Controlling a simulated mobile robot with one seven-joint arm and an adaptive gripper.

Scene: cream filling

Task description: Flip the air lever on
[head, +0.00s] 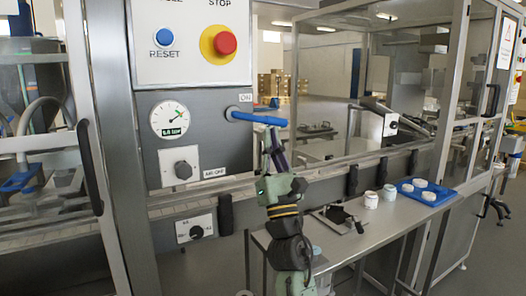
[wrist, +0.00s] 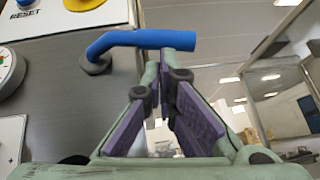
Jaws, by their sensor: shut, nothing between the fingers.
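The air lever is a blue handle (head: 258,117) on the grey machine panel. It points right, roughly level, close below the ON label (head: 245,98); the AIR-OFF label (head: 214,172) is lower down. My gripper (head: 270,135) is just below the lever's free end. In the wrist view my gripper (wrist: 164,72) is shut and empty, its tips close under the lever; whether they touch it is unclear.
A pressure gauge (head: 170,118) and a black knob (head: 183,169) are left of the lever. The blue RESET button (head: 163,37) and red STOP button (head: 224,43) are above. A blue tray (head: 407,186) with white lids and two jars stand on the table at right.

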